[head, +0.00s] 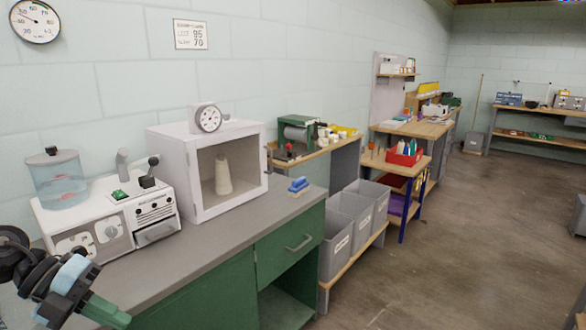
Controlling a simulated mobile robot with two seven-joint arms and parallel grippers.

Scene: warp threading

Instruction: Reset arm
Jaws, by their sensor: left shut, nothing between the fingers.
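My left gripper (117,317) shows at the lower left of the head view, with a dark and light-blue wrist and green fingers. It is shut and empty, in front of the grey counter (228,228) with green cabinets. It appears apart from the objects there, though its exact gap to the counter edge is hard to judge. My right gripper is not in view.
On the counter stand a white machine (165,208) with a clear tank (58,180), a white open-front box (180,160) holding a cone (223,175), and a blue block (298,184). Grey bins (337,245) stand beyond. The floor (460,240) at right is mostly clear.

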